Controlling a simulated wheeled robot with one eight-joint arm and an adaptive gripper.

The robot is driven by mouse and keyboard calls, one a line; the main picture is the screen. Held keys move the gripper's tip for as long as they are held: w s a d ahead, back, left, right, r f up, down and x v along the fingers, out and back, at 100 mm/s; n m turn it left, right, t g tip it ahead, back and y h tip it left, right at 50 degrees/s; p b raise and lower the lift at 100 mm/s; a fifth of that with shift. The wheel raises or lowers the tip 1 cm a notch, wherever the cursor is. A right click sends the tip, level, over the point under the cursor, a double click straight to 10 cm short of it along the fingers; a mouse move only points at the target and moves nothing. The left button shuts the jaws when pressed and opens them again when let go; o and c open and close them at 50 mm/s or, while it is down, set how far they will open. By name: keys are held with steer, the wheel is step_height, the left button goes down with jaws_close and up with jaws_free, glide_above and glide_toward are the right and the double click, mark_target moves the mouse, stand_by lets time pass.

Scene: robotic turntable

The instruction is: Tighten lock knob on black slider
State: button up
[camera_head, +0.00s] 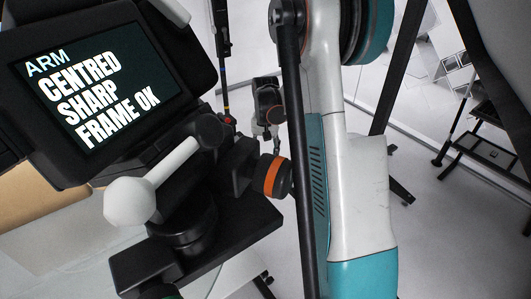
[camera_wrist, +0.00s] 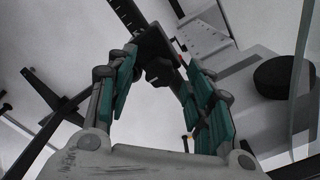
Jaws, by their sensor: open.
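My gripper (camera_wrist: 162,60) is open in the wrist view, its two teal-padded fingers spread wide. A small dark knob-like part (camera_wrist: 158,72) shows between the fingertips, under a black bracket (camera_wrist: 150,40). I see no finger clearly touching it, and its depth is hard to judge. In the head view a black knob with an orange ring (camera_head: 277,176) sits at the right side of a black mount (camera_head: 190,225). I cannot tell whether it is the part seen between my fingers. My gripper cannot be made out for certain in the head view.
A screen (camera_head: 105,85) reading "ARM CENTRED SHARP FRAME OK" fills the upper left. A white-ended handle (camera_head: 130,200) juts out below it. A marked rail (camera_wrist: 205,42) and a black round part (camera_wrist: 285,76) show in the wrist view. A dark stand (camera_head: 485,155) is far right.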

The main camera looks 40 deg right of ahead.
step_height(320, 180, up, 12)
stand_by(0.5)
stand_by(0.4)
